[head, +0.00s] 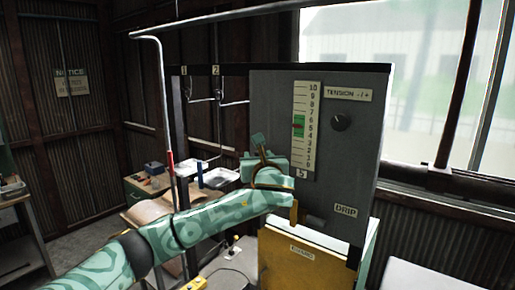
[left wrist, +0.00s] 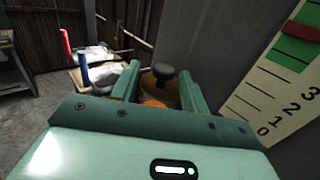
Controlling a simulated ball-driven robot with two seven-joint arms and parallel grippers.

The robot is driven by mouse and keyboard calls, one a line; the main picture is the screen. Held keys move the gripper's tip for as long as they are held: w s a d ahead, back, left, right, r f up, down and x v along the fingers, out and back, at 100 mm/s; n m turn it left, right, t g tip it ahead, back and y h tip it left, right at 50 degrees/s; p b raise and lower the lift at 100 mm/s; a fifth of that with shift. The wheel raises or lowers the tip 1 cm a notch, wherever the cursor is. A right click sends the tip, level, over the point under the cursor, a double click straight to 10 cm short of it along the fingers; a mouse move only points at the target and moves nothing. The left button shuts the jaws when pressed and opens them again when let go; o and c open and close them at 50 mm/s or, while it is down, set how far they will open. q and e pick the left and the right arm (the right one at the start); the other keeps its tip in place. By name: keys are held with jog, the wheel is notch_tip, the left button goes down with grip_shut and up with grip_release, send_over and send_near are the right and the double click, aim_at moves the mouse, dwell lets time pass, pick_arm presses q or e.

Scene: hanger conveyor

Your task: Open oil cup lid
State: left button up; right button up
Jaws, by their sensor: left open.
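A dark round knob (left wrist: 164,73) on a brownish, orange-tinted round part (left wrist: 152,88) shows in the left wrist view, and it looks like the oil cup's lid. My left gripper (left wrist: 158,84) is open, with one green finger on each side of the knob. I cannot tell whether either finger touches it. In the head view my left gripper (head: 257,146) is at the left edge of the grey panel, and the cup cannot be made out behind it. My right gripper is not in view.
A yellow box (head: 300,258) is below.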

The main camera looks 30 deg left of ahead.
pick_arm(q)
jog(key=shift+w+a+r, duration=0.1)
jog(key=shift+w+a, duration=0.15)
jog(key=shift+w, duration=0.2)
jog(key=shift+w+a, duration=0.2)
jog(key=shift+w, duration=0.25)
jog(key=shift+w+a, duration=0.1)
jog(key=shift+w, duration=0.15)
jog(key=shift+a, duration=0.2)
jog(key=shift+s, duration=0.1)
jog(key=c, duration=0.4)
jog(key=shift+d, duration=0.1)
jog(key=c, duration=0.5)
jog(key=shift+c, duration=0.3)
